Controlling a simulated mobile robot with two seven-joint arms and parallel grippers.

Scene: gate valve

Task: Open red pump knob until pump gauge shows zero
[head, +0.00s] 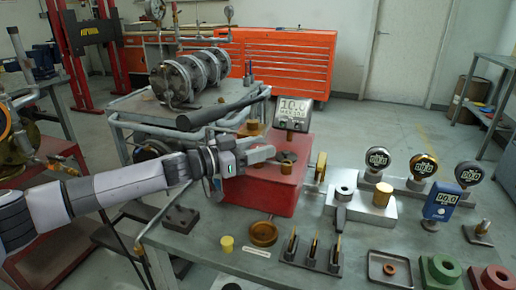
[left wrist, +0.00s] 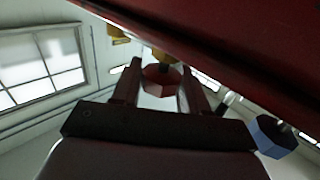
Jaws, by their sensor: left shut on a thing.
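The red pump (head: 290,188) stands on the grey bench with its square gauge (head: 292,112) on top, reading 10.0 with MAX 10.0 below. My left gripper (head: 266,154) reaches in from the left at the pump's upper left side. In the left wrist view the red knob (left wrist: 160,80) sits between the two fingers of my left gripper (left wrist: 158,74), which is shut on it. The knob looks faceted, with a brass stem behind it. In the head view the gripper hides the knob. My right gripper is out of view.
A dark pump lever (head: 222,109) slants above my left wrist. Round gauges (head: 377,160) and a blue gauge (head: 440,203) stand to the right. A yellow cup (head: 227,244) and a brass ring (head: 263,234) lie in front. A flanged pipe assembly (head: 190,75) stands behind.

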